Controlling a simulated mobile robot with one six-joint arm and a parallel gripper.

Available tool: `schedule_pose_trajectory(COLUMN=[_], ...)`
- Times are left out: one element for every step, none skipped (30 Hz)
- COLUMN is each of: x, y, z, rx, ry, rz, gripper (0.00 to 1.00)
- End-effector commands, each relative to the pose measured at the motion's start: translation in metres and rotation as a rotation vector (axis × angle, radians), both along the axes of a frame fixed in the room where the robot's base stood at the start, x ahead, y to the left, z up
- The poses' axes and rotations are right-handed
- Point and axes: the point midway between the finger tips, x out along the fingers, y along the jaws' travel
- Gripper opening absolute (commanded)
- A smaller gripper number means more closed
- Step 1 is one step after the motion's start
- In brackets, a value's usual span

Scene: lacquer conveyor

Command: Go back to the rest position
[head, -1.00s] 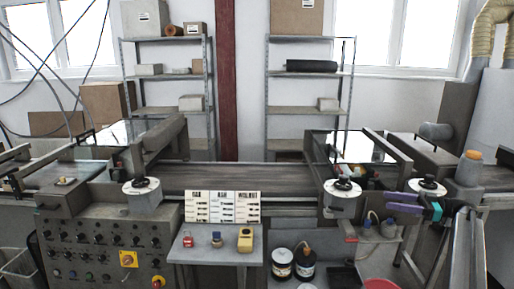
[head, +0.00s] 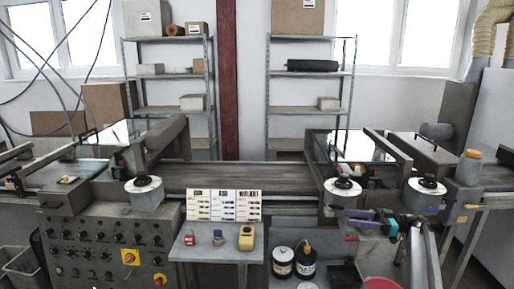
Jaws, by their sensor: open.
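My gripper (head: 350,218) is at the right, in front of the right end of the conveyor (head: 240,178). Its purple and dark fingers point left and are apart. I see nothing between them. My arm comes up from the lower right, with a teal part at the wrist. The gripper is just below the round white-rimmed dial (head: 342,190) and above the open space right of the small table (head: 217,253).
The small table holds a red item (head: 190,240), a bluish item (head: 217,238) and a yellow item (head: 246,238), with cards (head: 224,205) behind. Two dark containers (head: 283,262) and a red bowl (head: 382,284) are low, below the gripper. A knob panel (head: 95,245) stands left.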

Motion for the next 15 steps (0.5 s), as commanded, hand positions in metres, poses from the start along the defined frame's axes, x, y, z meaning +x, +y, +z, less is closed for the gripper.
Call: schedule_pose_trajectory(x=[-0.005,-0.007,-0.009,-0.010,-0.010,-0.010,-0.010,-0.010,-0.009,-0.008,-0.007,-0.006,-0.005,-0.003,-0.001], y=[0.026,0.038,0.054,0.065,0.077,0.092,0.102,0.113,0.127,0.137,0.147,0.159,0.168,0.177,0.188], z=[-0.016,-0.024,-0.033,-0.040,-0.047,-0.055,-0.061,-0.068,-0.076,-0.082,-0.088,-0.095,-0.102,-0.107,-0.116], rx=[0.023,0.036,0.055,0.070,0.085,0.106,0.121,0.136,0.157,0.172,0.186,0.205,0.219,0.232,0.249], ry=[0.016,0.025,0.034,0.041,0.049,0.060,0.067,0.074,0.080,0.085,0.090,0.096,0.102,0.105,0.112], rz=[0.025,0.035,0.044,0.047,0.045,0.040,0.032,0.023,0.005,-0.009,-0.027,-0.053,-0.076,-0.100,-0.134], gripper=[0.51,0.51,0.51,0.51,0.51,0.51,0.51,0.51,0.51,0.51,0.51,0.51,0.51,0.51,0.51])
